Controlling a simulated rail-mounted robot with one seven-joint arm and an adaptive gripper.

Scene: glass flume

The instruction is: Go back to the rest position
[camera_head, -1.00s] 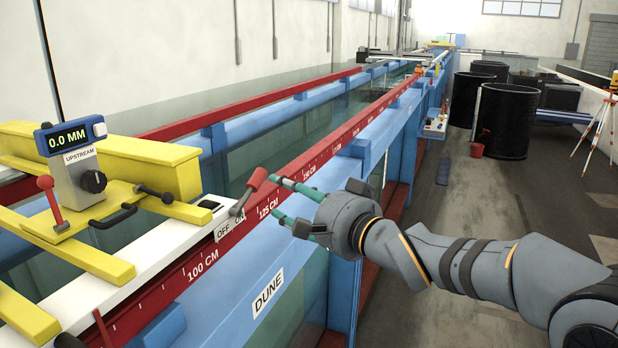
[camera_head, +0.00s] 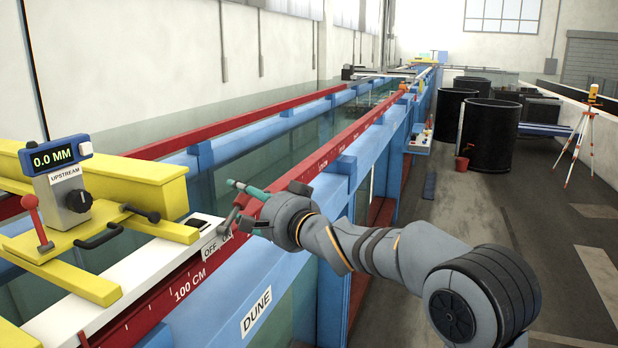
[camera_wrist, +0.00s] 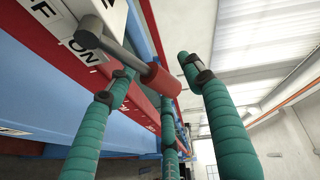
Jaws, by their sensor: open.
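My gripper (camera_head: 238,204) is at the end of my arm, over the near red rail of the flume. Its green fingers are spread open. In the wrist view, the fingers of my gripper (camera_wrist: 160,95) stand around the red handle (camera_wrist: 160,80) of a grey lever (camera_wrist: 105,42). Whether any finger touches the handle I cannot tell. The lever's pivot is beside the ON label (camera_wrist: 83,53). In the head view the grey lever (camera_head: 230,220) is partly hidden by my gripper.
The yellow carriage (camera_head: 120,185) with a display (camera_head: 55,156) reading 0.0 MM stands at left. The blue flume wall with a DUNE label (camera_head: 256,311) runs below my gripper. Black barrels (camera_head: 488,136) and a tripod (camera_head: 578,145) stand at right.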

